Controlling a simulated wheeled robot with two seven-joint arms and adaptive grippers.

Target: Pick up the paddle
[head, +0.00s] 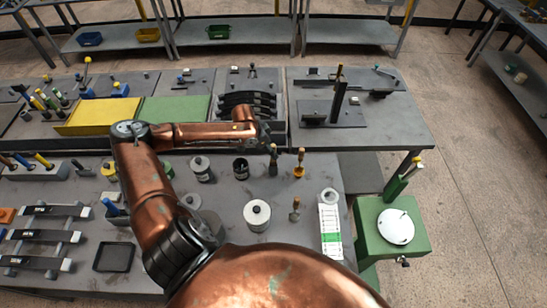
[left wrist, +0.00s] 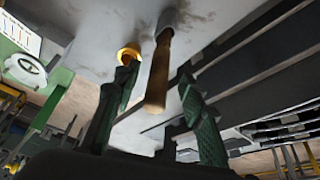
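An upright tool with a brown wooden handle, which I take to be the paddle (head: 273,161), stands on the near table in the head view. Its lower end is unclear. My left gripper (head: 270,143) is just above it, at the end of the copper arm reaching in from the left. In the left wrist view, the wooden handle (left wrist: 158,75) is between the two green fingers of my left gripper (left wrist: 158,100). The fingers are open, with a visible gap on each side of the handle. My right gripper is not in view.
A wooden-handled tool with an orange base (head: 299,168) stands close to the right, and another small one (head: 294,210) stands nearer. A white-topped canister (head: 257,215) and dark cup (head: 240,168) are nearby. Black curved bars (head: 248,103) lie behind the gripper.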

